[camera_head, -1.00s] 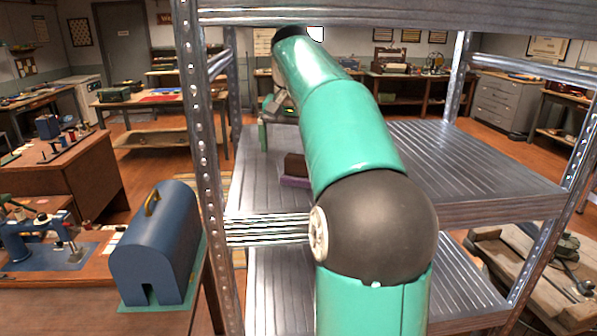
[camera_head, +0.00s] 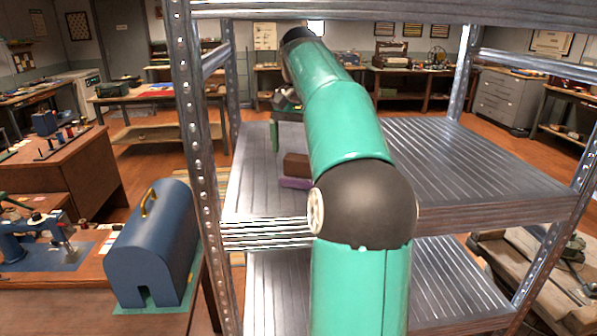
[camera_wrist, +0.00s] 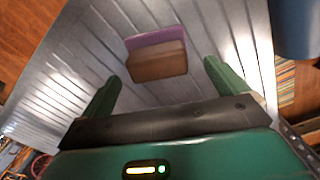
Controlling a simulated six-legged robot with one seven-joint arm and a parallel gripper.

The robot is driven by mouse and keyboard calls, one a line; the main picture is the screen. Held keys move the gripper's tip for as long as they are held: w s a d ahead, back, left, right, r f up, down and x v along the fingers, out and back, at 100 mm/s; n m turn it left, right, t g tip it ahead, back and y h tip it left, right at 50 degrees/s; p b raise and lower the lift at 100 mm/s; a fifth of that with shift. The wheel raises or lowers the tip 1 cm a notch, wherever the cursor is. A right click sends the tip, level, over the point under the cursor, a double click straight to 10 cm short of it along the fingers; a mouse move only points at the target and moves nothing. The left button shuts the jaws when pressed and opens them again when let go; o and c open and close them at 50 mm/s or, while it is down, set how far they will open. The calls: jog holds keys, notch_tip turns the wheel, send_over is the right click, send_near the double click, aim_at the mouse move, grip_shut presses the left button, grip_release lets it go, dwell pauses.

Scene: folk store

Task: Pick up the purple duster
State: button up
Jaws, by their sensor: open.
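The purple duster (camera_head: 295,183) lies on the metal shelf, left of my arm. It shows a purple strip against a brown block (camera_head: 296,165); its right end is close to or behind my arm. In the wrist view the purple part (camera_wrist: 155,38) lies beyond the brown block (camera_wrist: 158,65). My gripper (camera_wrist: 161,72) is open and empty, its two green fingers spread wider than the duster. The duster shows between and beyond the fingertips, with no contact visible. In the head view a green finger (camera_head: 274,136) shows above the shelf; the rest is mostly hidden by my arm.
The ribbed metal shelf (camera_head: 470,175) is bare to the right of my arm. An upper shelf (camera_head: 400,12) and metal posts (camera_head: 200,150) frame the space. A blue domed case (camera_head: 155,245) stands outside the rack at left.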

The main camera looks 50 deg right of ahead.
aim_at(302, 156)
notch_tip(302, 156, down, 4)
jog(key=shift+s+f, duration=0.15)
jog(key=shift+f, duration=0.1)
jog(key=shift+s+f, duration=0.2)
jog(key=shift+w, duration=0.15)
jog(key=c, duration=1.4)
jog(key=shift+o, duration=0.2)
jog(key=shift+r, duration=0.15)
jog(key=shift+r, duration=1.6)
jog(key=s+a, duration=1.1)
jog(key=s, duration=0.2)
jog(key=shift+s+a, duration=0.3)
jog(key=shift+s, duration=0.05)
